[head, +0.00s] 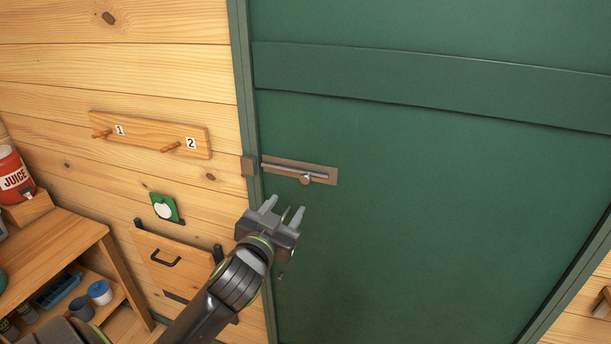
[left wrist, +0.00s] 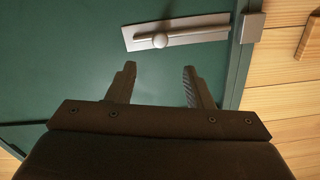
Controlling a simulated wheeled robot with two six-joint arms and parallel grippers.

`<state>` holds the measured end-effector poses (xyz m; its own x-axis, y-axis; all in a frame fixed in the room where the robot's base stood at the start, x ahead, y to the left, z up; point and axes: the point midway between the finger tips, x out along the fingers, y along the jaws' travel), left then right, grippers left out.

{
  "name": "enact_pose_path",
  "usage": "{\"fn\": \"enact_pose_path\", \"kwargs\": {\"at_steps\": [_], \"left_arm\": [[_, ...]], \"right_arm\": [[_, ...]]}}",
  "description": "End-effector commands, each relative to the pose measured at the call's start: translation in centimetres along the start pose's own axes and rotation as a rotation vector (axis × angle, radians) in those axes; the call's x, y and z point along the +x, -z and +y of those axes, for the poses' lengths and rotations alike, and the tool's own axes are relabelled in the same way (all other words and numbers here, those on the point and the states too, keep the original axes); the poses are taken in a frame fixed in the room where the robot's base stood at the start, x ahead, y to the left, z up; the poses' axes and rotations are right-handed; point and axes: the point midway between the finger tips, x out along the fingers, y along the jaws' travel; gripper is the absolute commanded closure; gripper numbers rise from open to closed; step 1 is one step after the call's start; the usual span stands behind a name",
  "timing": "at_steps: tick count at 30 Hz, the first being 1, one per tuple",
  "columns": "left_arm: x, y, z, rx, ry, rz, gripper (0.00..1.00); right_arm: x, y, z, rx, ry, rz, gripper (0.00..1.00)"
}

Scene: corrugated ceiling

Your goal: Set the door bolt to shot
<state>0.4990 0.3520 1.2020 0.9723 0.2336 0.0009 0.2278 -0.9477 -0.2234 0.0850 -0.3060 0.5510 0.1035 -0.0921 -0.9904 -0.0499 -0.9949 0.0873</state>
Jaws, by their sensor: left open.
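The door bolt (head: 290,169) is a grey rod on a brown plate on the green door (head: 430,190), close to the door's left edge. Its round knob (head: 305,180) sits toward the right part of the plate. A square keeper block (head: 249,166) is on the frame to the left, and a small gap seems to show between rod and block. In the left wrist view the knob (left wrist: 160,40) and keeper (left wrist: 252,27) lie beyond the fingertips. My left gripper (head: 284,207) is open and empty, just below the bolt, touching nothing visible. My right gripper is not in view.
A peg rail (head: 150,133) numbered 1 and 2 is on the wooden wall left of the door. A shelf (head: 60,250) with a juice dispenser (head: 13,176) stands far left.

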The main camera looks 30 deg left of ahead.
Motion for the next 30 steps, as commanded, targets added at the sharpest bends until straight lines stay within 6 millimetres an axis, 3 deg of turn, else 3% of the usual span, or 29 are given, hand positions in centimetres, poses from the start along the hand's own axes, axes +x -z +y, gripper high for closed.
{"fn": "enact_pose_path", "kwargs": {"at_steps": [18, 24, 30], "left_arm": [[10.4, 0.2, 0.0, -0.001, 0.0, -0.001, 0.53], [12.3, 0.1, 0.0, 0.0, 0.001, -0.001, 0.53], [12.9, 0.0, 0.0, 0.0, 0.0, -0.001, 0.53]], "right_arm": [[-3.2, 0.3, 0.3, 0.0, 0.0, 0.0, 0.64], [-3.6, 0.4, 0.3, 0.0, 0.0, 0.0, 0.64], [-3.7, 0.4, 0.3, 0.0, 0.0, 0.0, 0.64]]}}
